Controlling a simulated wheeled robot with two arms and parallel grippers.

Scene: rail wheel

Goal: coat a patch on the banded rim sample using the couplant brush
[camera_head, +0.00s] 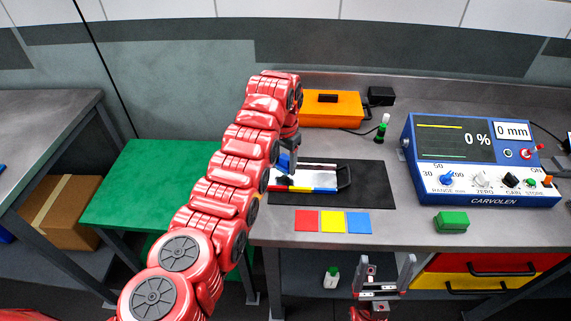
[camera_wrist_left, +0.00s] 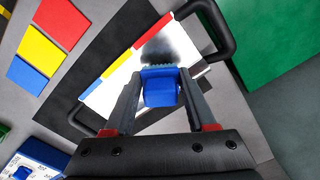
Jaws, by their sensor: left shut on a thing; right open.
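The banded rim sample (camera_head: 318,174) is a white plate with red, yellow and blue bands along its front edge and a black handle at its right end. It lies on a dark mat (camera_head: 372,187); the sample also shows in the left wrist view (camera_wrist_left: 100,98). My left gripper (camera_head: 287,160) is shut on the blue couplant brush (camera_wrist_left: 160,88), over the left part of the sample. The brush's teal bristles are at a dark smudge on the white face, near the red band; contact is unclear. My right gripper (camera_head: 384,265) is open and empty, below the bench's front edge.
Red, yellow and blue cards (camera_head: 333,221) lie in front of the mat. A blue meter (camera_head: 474,160), a green block (camera_head: 451,221), an orange case (camera_head: 332,110) and a green-and-white bottle (camera_head: 382,128) stand around it. A green tabletop (camera_head: 150,185) is at the left.

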